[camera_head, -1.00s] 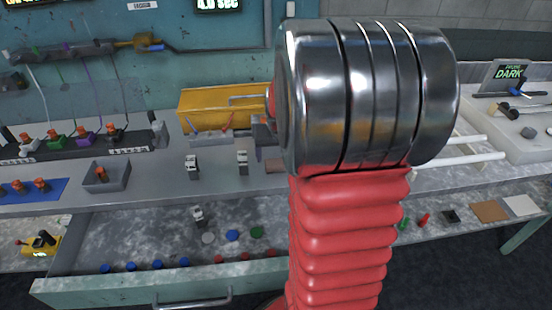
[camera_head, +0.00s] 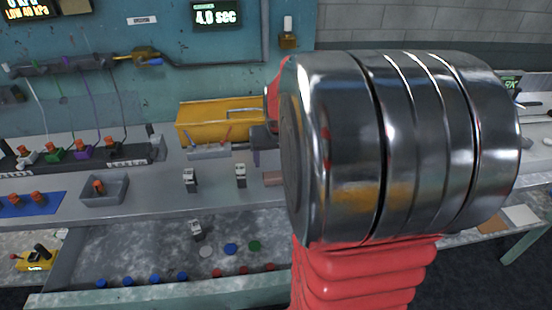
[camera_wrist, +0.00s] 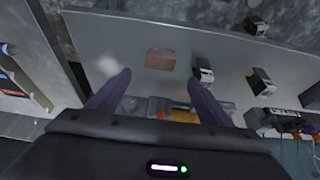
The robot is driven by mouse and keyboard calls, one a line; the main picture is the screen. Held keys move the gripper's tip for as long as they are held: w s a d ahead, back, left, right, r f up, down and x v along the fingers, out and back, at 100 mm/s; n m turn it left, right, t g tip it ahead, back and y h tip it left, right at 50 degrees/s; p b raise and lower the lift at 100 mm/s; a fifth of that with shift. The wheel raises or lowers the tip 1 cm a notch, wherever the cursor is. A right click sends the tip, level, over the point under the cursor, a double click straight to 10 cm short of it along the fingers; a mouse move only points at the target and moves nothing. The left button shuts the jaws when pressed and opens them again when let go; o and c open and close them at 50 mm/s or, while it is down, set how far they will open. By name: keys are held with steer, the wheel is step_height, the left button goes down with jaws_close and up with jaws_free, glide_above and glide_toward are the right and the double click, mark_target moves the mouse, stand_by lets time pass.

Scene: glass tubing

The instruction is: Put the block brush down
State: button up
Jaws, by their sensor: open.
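My gripper (camera_wrist: 158,88) is open in the wrist view, its two dark fingers spread over the grey bench with nothing held between them. A flat reddish-brown piece (camera_wrist: 160,59) lies on the bench just beyond and between the fingertips. It also shows in the head view (camera_head: 273,178), partly covered by my arm. I cannot tell whether this piece is the block brush, and no other brush is clearly seen. In the head view my arm hides most of the gripper.
Two small grey-and-black blocks (camera_head: 190,179) (camera_head: 240,175) stand on the bench left of the brown piece. A yellow box (camera_head: 218,120) and a small tray with tools (camera_head: 209,152) are behind. A grey bin (camera_head: 105,190) sits left. An open drawer (camera_head: 140,250) lies below the bench.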

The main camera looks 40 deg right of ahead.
steer(key=shift+a, duration=0.1)
steer(key=s+a+r+n+t+y, duration=0.1)
steer(key=a+r+n, duration=0.15)
steer(key=a, duration=0.55)
steer(key=s+a+r+n, duration=0.1)
steer(key=s+a+r, duration=0.15)
steer(key=a, duration=0.45)
steer(key=s+a+r+n, duration=0.1)
steer(key=s+a, duration=0.3)
steer(key=a, duration=0.3)
steer(key=s+a+r+n+t+y, duration=0.1)
steer(key=s+a+n, duration=0.1)
steer(key=s+a, duration=0.3)
steer(key=shift+s+a+r+y, duration=0.15)
steer(key=shift+a+r+y, duration=0.15)
steer(key=shift+a, duration=0.65)
steer(key=shift+c, duration=0.2)
